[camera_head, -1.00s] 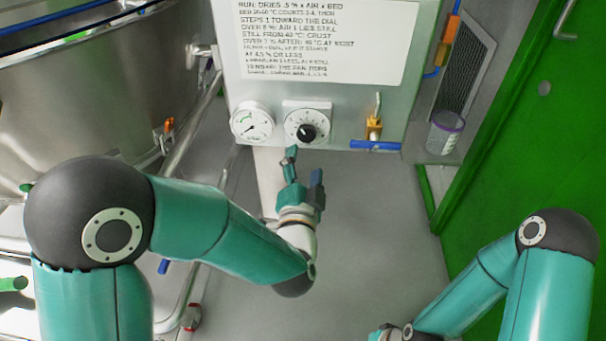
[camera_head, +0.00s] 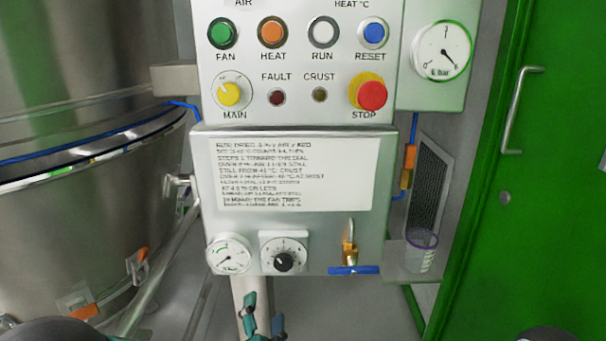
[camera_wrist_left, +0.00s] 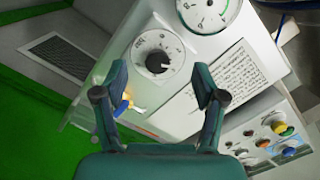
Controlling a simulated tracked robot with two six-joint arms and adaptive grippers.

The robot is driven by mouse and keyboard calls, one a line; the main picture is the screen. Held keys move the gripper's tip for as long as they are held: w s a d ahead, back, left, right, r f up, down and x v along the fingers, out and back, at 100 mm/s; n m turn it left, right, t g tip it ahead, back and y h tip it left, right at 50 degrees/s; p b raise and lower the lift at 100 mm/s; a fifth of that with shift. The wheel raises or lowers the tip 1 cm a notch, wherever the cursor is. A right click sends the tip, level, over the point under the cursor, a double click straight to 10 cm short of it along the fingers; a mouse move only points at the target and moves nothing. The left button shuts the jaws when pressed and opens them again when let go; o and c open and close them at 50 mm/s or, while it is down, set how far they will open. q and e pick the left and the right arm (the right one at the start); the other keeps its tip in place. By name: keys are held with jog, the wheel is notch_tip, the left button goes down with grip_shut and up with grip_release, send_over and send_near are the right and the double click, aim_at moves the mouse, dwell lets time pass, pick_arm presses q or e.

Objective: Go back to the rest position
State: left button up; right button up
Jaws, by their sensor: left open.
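My left gripper (camera_head: 264,312) is at the bottom of the head view, below the black dial (camera_head: 283,262) of the grey control box. Its two teal fingers are apart with nothing between them. In the left wrist view the open fingers (camera_wrist_left: 160,82) point toward the box, with the dial (camera_wrist_left: 157,61) beyond them and a visible gap. Most of my left arm is out of the head view; a dark joint shows at the bottom left. Only a dark joint of my right arm shows at the bottom right; the right gripper is out of view.
A gauge (camera_head: 228,254) and a blue-handled valve (camera_head: 352,270) flank the dial. The button panel (camera_head: 300,70) is above. A steel vessel (camera_head: 90,230) stands left, a clear cup (camera_head: 420,250) sits right on a shelf, and a green door (camera_head: 560,180) is far right.

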pick_arm(q)
jog(key=a+f+n+g+y, duration=0.15)
jog(key=a+f+g, duration=0.25)
jog(key=a+f, duration=0.9)
jog(key=s+d+f+n+g+h, duration=0.2)
jog(key=s+f+n+g, duration=0.15)
jog(key=s+f, duration=0.5)
jog(key=s+d+f+n+g+h, duration=0.25)
jog(key=s+f+g, duration=0.25)
jog(key=f, duration=0.7)
jog(key=s+d+f+n+g+h, duration=0.1)
jog(key=s+d+n+g+h, duration=0.25)
jog(key=s, duration=0.55)
notch_tip(320, 180, up, 29)
jog(key=p, duration=2.9)
jog(key=shift+s+d+g+y, duration=0.15)
jog(key=shift+d+g+y, duration=0.15)
jog(key=shift+g+y, duration=0.15)
jog(key=shift+f, duration=0.15)
